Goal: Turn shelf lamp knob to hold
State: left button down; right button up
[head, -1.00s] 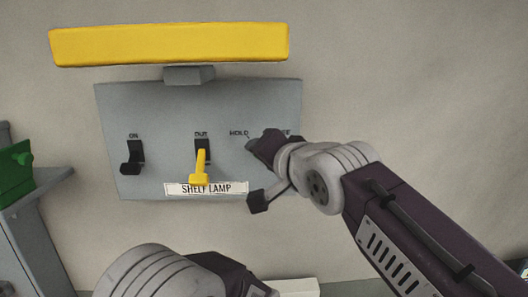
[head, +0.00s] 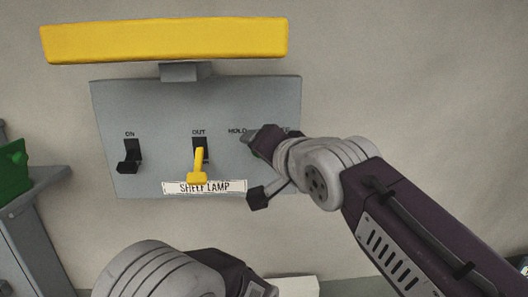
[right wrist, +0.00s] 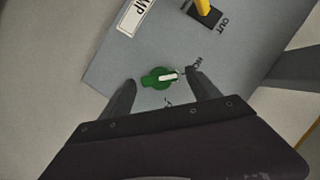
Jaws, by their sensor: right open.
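The green knob (right wrist: 158,77) with a white pointer is on the grey panel (right wrist: 110,70) in the right wrist view. Its pointer aims roughly toward the partly covered HOLD label (right wrist: 194,63); I cannot tell if it lines up exactly. My right gripper (right wrist: 160,78) is open, with one finger on each side of the knob; contact is not clear. The SHELF LAMP label (head: 204,187) is low on the panel. My left gripper's fingers do not show.
A black switch (head: 130,157) marked ON and a yellow-levered switch (head: 198,165) marked OUT are left of my right gripper. A yellow bar (head: 165,40) runs above the panel. A green object (head: 12,167) is on a grey shelf (head: 40,190) at left. The wall at right is bare.

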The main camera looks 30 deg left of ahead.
jog(key=b+v, duration=0.3)
jog(key=v, duration=0.6)
jog(key=shift+a, duration=0.15)
